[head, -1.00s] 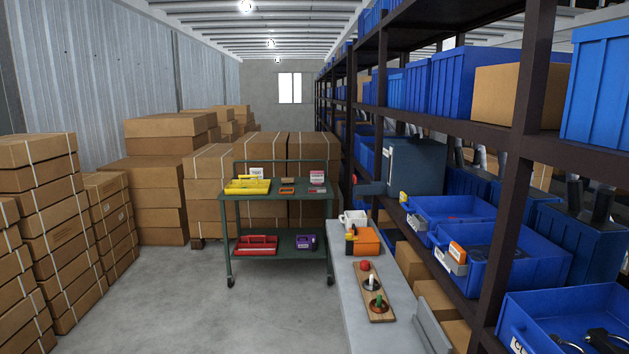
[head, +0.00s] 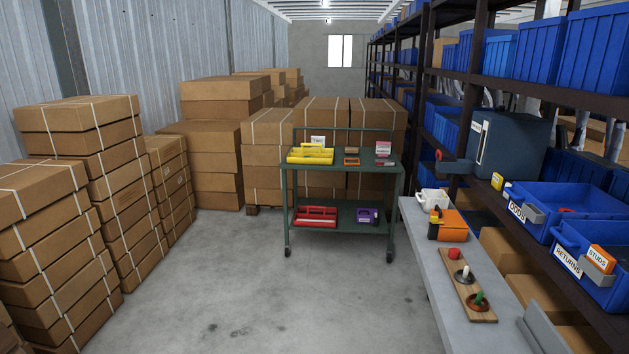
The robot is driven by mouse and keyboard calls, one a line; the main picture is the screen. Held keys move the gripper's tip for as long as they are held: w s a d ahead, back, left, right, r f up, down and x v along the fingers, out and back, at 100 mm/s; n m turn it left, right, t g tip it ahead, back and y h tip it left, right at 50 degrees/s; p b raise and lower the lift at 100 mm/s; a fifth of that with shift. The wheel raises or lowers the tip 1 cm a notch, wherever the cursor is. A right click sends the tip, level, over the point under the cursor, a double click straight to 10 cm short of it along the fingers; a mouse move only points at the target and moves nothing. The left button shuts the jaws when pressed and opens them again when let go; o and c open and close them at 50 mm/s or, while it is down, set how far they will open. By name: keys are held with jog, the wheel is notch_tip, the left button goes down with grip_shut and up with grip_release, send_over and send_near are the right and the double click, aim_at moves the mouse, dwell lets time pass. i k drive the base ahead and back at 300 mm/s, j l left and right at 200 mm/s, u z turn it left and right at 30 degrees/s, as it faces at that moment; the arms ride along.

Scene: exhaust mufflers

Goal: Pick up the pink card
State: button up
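A small pink and white piece (head: 384,149) stands at the right end of the upper shelf of the green cart (head: 345,168) in the head view. It may be the pink card, but it is too small to read or to make out its full shape. A small orange-red piece (head: 383,163) lies just in front of it. My gripper is not in view.
The cart's upper shelf also has a yellow tray (head: 310,156); its lower shelf has a red tray (head: 315,217) and a purple box (head: 367,215). A grey bench (head: 437,272) and racking stand right, stacked cartons (head: 90,165) left. The floor between is clear.

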aim_at(383, 148)
jog(key=i+j, duration=0.15)
jog(key=i, duration=0.35)
jog(key=i+j+z, duration=0.1)
jog(key=i, duration=0.45)
jog(key=i+j, duration=0.2)
jog(key=i, duration=0.3)
jog(key=i+j+z, duration=0.1)
jog(key=i, duration=0.45)
jog(key=i+j, duration=0.25)
jog(key=i, duration=0.25)
jog(key=i+l+z, duration=0.15)
jog(key=i, duration=0.4)
jog(key=i+z, duration=0.15)
jog(key=i, duration=0.4)
jog(key=i+j+z, duration=0.15)
jog(key=i, duration=0.4)
jog(key=i+z, duration=0.15)
jog(key=i, duration=0.45)
jog(key=i+j+z, duration=0.2)
jog(key=i, duration=0.35)
jog(key=i+l+u, duration=0.2)
jog(key=i, duration=0.25)
jog(key=i+l+u, duration=0.2)
jog(key=i, duration=0.2)
